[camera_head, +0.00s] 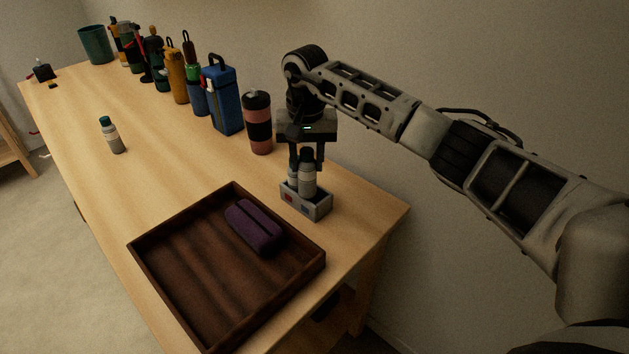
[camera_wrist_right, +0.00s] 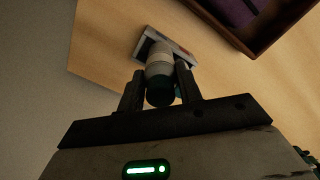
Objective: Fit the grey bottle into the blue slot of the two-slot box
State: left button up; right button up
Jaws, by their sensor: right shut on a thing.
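The two-slot box (camera_head: 319,211) is small and grey, with a red mark and a blue mark on its front, near the table's right end. My right gripper (camera_head: 307,160) points down above it and is shut on the grey bottle (camera_head: 308,182), which has a dark cap. The bottle is roughly upright, its lower end at the blue-marked side; whether it is inside the slot or just above is unclear. A second pale shape (camera_head: 292,179) stands at the red-marked side, partly hidden. The wrist view shows the held bottle (camera_wrist_right: 159,66) over the box (camera_wrist_right: 146,41). My left gripper is out of view.
A dark wooden tray (camera_head: 170,285) with a purple case (camera_head: 254,227) lies in front of the box.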

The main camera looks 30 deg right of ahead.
aim_at(315, 193)
jog(key=f+b, duration=0.1)
jog(key=d+f+b, duration=0.1)
jog(key=f, duration=0.1)
jog(key=f+b, duration=0.1)
jog(key=f, duration=0.1)
jog(key=shift+s+d+f, duration=0.1)
jog(key=shift+s+d, duration=0.2)
jog(key=shift+s, duration=0.1)
grip_shut()
jog(key=o, duration=1)
grip_release()
jog(key=shift+w+d+f, duration=0.1)
jog(key=shift+f, duration=0.05)
jog(key=shift+o, duration=0.2)
jog(key=r, duration=1.2)
jog(key=shift+w+r+b, duration=0.2)
jog(key=shift+r+b, duration=0.1)
